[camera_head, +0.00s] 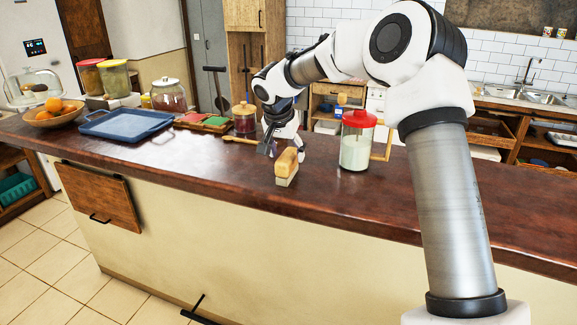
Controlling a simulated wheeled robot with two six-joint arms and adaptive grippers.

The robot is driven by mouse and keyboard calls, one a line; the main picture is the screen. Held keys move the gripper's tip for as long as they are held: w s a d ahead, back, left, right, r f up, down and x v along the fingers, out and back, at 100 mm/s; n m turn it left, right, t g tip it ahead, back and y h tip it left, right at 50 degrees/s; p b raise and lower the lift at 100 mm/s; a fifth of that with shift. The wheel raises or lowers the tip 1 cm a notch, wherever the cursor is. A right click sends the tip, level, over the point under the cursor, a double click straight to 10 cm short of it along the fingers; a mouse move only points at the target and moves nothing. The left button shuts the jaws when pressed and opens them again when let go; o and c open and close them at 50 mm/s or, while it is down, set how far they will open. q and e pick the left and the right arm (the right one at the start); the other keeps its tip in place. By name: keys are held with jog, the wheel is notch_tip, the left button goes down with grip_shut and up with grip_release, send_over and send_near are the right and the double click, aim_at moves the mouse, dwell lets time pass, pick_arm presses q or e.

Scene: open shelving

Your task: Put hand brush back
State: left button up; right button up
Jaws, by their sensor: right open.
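The hand brush (287,166), a wooden block with a paler lower part, stands on the dark wooden counter (350,207) near its front edge. My right gripper (283,148) is open, just behind and above the brush, with its fingers pointing down. I cannot tell whether a finger touches the brush. My left gripper is not in view.
A red-lidded jar (356,150) stands close to the right of the brush. A small lidded jar (244,120), a blue tray (125,124) and a fruit bowl (54,117) stand to the left. The counter's front strip is mostly clear.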

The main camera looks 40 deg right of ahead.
jog(key=v, duration=0.2)
jog(key=b+v, duration=0.1)
jog(key=v, duration=0.4)
jog(key=shift+s+a+r, duration=0.15)
jog(key=shift+s, duration=0.15)
jog(key=shift+w, duration=0.15)
